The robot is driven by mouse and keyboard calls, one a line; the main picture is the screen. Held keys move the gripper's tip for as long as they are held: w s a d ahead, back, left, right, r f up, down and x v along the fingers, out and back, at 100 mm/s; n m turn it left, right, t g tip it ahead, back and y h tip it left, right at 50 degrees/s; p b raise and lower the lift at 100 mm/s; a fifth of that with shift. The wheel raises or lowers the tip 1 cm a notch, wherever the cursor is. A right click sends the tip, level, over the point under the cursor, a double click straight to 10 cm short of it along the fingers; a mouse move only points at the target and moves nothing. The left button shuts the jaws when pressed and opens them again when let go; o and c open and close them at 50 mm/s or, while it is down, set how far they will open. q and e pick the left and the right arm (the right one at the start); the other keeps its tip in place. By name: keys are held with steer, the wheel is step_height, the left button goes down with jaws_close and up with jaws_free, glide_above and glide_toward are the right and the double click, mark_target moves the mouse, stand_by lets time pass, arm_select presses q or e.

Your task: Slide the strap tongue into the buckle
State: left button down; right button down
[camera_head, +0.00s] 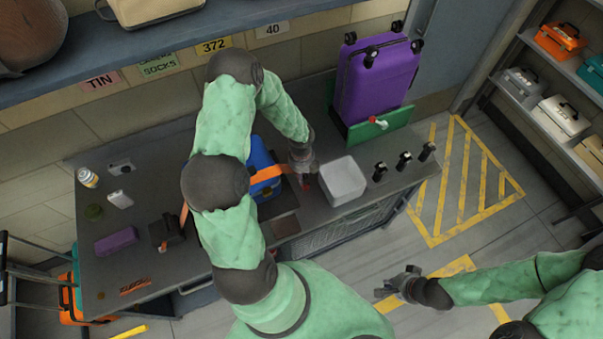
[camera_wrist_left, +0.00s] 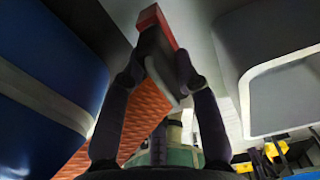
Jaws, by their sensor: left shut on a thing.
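A blue case (camera_head: 262,165) lies on the grey bench, partly hidden by my left arm, with an orange strap (camera_head: 266,174) across it. My left gripper (camera_head: 304,180) is at the case's right side, low over the bench. In the left wrist view it is shut on the strap tongue (camera_wrist_left: 160,62), a grey piece with a red end; the textured orange strap (camera_wrist_left: 125,120) runs down from it. I cannot make out the buckle for certain. My right gripper (camera_head: 393,282) is open and empty, over the floor away from the bench.
A pale grey bin (camera_head: 343,181) stands close right of my left gripper. A purple suitcase (camera_head: 374,80) stands behind it at a green plate (camera_head: 380,128). Several black-topped fittings (camera_head: 404,160) line the bench's right end. A dark block (camera_head: 169,230) and purple box (camera_head: 116,241) sit left.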

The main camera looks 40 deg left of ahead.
arm_select(q)
steer(key=shift+f, duration=0.15)
steer(key=c, duration=0.8)
jaws_free()
steer(key=shift+c, duration=0.2)
step_height(320, 180, up, 12)
